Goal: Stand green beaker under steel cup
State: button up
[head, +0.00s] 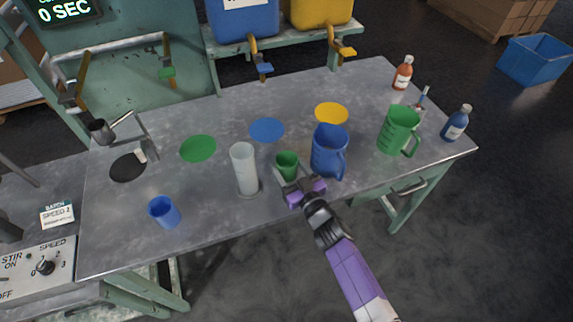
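The small green beaker (287,164) stands upright near the front middle of the table, between a clear cylinder and a blue jug. My gripper (288,181) is at the beaker's near side, low down, with its fingers close to the beaker's lower part. Whether the fingers are closed on it or only beside it, I cannot tell. The steel cup (100,131) is a small dark metal cup held up at the table's left end, by a tilted metal arm. A black disc (128,167) lies on the table below and right of it.
The clear cylinder (244,168) stands just left of the beaker, and the blue jug (329,152) just right. A blue beaker (163,212) is at front left. A large green jug (399,130) and bottles stand right. Green (198,149), blue (266,130) and yellow (332,113) discs lie behind.

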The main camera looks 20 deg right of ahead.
jog(key=shift+o, duration=0.6)
jog(key=shift+r, duration=0.2)
jog(key=s, duration=0.4)
jog(key=s+d, duration=0.1)
jog(key=s, duration=0.7)
jog(key=shift+d+p, duration=0.3)
jog(key=shift+p, duration=0.05)
